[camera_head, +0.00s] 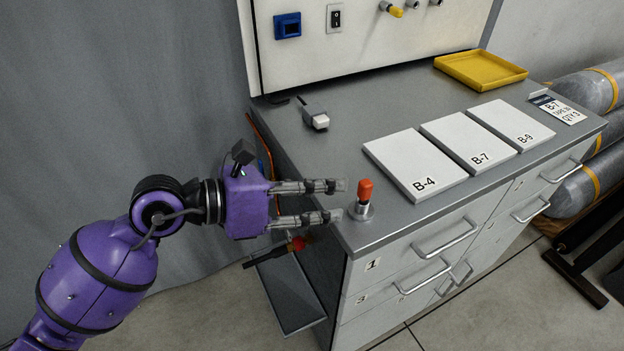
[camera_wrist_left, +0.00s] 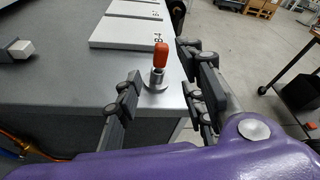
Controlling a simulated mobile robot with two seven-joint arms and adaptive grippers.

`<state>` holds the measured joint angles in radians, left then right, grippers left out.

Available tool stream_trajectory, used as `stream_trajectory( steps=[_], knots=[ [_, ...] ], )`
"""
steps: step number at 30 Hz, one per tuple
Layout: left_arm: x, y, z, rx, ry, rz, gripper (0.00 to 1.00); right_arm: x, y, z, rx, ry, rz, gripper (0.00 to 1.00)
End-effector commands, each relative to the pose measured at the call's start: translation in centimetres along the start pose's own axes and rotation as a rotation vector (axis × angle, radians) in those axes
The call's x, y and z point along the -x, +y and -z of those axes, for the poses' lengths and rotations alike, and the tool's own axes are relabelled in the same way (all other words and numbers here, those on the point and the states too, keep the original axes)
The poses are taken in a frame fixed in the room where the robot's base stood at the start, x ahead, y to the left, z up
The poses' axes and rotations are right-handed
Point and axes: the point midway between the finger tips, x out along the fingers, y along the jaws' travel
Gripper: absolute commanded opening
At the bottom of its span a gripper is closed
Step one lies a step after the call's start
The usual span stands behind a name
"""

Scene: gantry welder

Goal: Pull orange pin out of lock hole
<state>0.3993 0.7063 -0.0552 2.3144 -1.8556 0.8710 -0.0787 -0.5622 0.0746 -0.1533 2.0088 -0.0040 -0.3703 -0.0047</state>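The orange pin (camera_head: 365,190) stands upright in a round metal lock hole collar (camera_head: 361,211) at the near left corner of the grey cabinet top. My left gripper (camera_head: 341,201) is open, its two fingers pointing at the pin from the left. In the head view the fingertips end just short of the pin. In the left wrist view the orange pin (camera_wrist_left: 160,56) shows beyond and between the open fingers, with its collar (camera_wrist_left: 156,81) below it. The pin appears untouched. My right gripper is in neither view.
White plates marked B-4 (camera_head: 415,163), B-7 (camera_head: 468,140) and B-9 (camera_head: 511,124) lie right of the pin. A grey block with a white end (camera_head: 315,118) and a yellow tray (camera_head: 480,70) sit farther back. A side shelf (camera_head: 289,293) hangs below the gripper.

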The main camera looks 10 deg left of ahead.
Motion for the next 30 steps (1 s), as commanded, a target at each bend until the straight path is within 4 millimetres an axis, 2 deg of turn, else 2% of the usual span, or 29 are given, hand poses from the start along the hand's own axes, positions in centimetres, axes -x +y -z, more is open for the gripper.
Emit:
stream_trajectory(
  steps=[5,12,23,30],
  knots=[
    [-2.9,-0.1,-0.3,0.001,-0.004,0.002,0.37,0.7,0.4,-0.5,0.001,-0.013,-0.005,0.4],
    [-5.7,0.0,-0.2,0.002,-0.004,0.002,0.37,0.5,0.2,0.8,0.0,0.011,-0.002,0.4],
    [-6.4,0.0,-0.1,0.002,-0.003,0.001,0.37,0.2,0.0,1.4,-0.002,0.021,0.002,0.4],
    [-6.4,0.0,-0.1,0.003,-0.001,0.001,0.08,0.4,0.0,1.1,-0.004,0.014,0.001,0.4]
  ],
)
